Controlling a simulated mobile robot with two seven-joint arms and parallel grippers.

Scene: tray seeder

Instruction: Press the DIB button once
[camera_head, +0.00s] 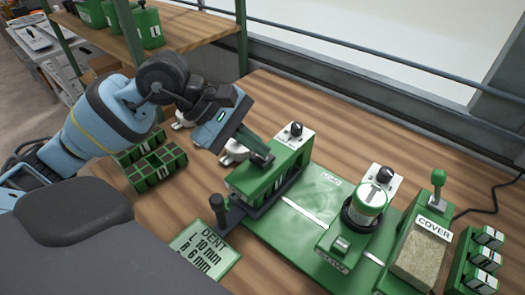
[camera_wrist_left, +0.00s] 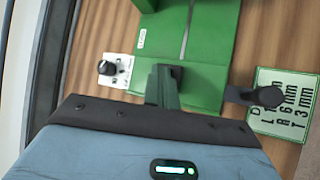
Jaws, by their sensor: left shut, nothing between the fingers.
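The green dibber station (camera_head: 250,187) stands at the left end of the green machine base (camera_head: 320,190) in the head view. I cannot make out a DIB button or its lettering; my gripper and arm cover part of the station. My left gripper (camera_head: 262,158) is shut and empty, pointing down at the top of this station. In the left wrist view the shut fingers (camera_wrist_left: 168,80) are over the green housing (camera_wrist_left: 207,88). I cannot tell whether the fingertips touch it. My right gripper is in neither view.
A knob panel (camera_head: 296,132) and a black-knobbed lever (camera_head: 218,205) flank the station. Green cell trays (camera_head: 155,168) sit left.

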